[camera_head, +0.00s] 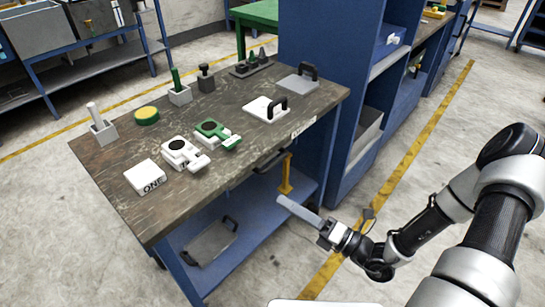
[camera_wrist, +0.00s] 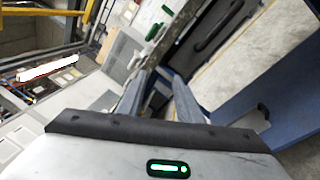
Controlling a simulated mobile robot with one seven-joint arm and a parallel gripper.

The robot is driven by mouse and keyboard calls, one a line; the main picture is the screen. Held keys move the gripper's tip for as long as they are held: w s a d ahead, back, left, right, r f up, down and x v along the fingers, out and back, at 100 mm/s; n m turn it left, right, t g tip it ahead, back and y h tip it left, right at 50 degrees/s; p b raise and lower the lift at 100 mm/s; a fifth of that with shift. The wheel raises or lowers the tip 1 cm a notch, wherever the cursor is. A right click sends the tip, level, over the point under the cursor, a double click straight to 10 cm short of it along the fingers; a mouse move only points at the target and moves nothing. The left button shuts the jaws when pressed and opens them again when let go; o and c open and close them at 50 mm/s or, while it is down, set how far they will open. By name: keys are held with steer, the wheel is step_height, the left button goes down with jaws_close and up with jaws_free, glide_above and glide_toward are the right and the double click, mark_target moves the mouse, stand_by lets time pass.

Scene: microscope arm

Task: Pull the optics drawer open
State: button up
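The workbench (camera_head: 250,125) has a dark wooden top. A dark bar handle (camera_head: 270,160) is under its front edge, to the left of a white label (camera_head: 303,128) too small to read. The drawer at this handle looks shut, its front mostly hidden by the angle. My gripper (camera_head: 282,200) is in front of the bench, below and right of the handle and apart from it. In the wrist view my gripper (camera_wrist: 161,76) has two grey fingers spread with nothing between them. A dark handle (camera_wrist: 218,28) shows beyond them; I cannot tell whether it is the drawer's.
On the bench stand a white block (camera_head: 146,177), white and green clamp-like parts (camera_head: 185,153), and two plates with black handles (camera_head: 266,108). A grey handled panel (camera_head: 210,242) lies on the lower shelf. A yellow post (camera_head: 287,175) is near my gripper. A blue cabinet (camera_head: 330,60) stands behind right.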

mark_target(275, 161)
steer(key=w+d+f+m+t+h, duration=0.4)
steer(key=f+m+t+h, duration=0.3)
steer(key=m, duration=0.6)
steer(key=shift+h, duration=0.3)
steer(key=x, duration=0.5)
steer(key=r+b+x, duration=0.1)
steer(key=x, duration=1.1)
steer(key=shift+a+r, duration=0.15)
steer(key=shift+a, duration=0.1)
jaws_close()
